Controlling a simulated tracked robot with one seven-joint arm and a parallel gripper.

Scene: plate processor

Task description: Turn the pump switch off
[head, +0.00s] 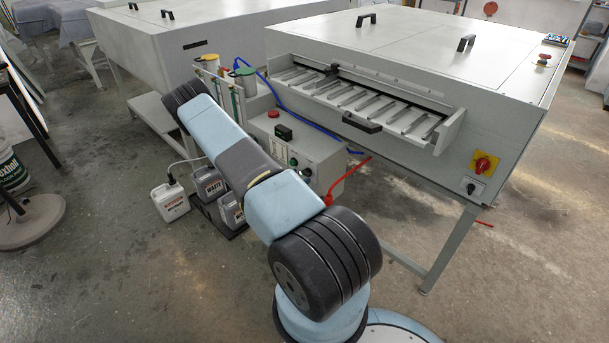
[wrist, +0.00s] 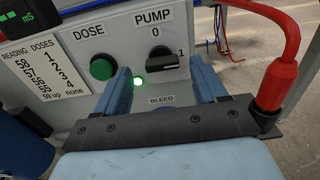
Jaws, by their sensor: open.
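The pump switch (wrist: 160,62) is a black rotary knob under the "PUMP" label in the wrist view. "0" is marked above it and "1" to its right; its handle lies roughly level, towards the "1". My gripper (wrist: 160,68) is open, with one blue finger to the left of the knob and one to the right. No contact with the knob shows. A small green light (wrist: 138,80) glows below left of the knob.
A green "DOSE" button (wrist: 101,68) is left of the knob. A red hose fitting (wrist: 276,84) stands close on the right. The plate processor (head: 400,60) is behind the box.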

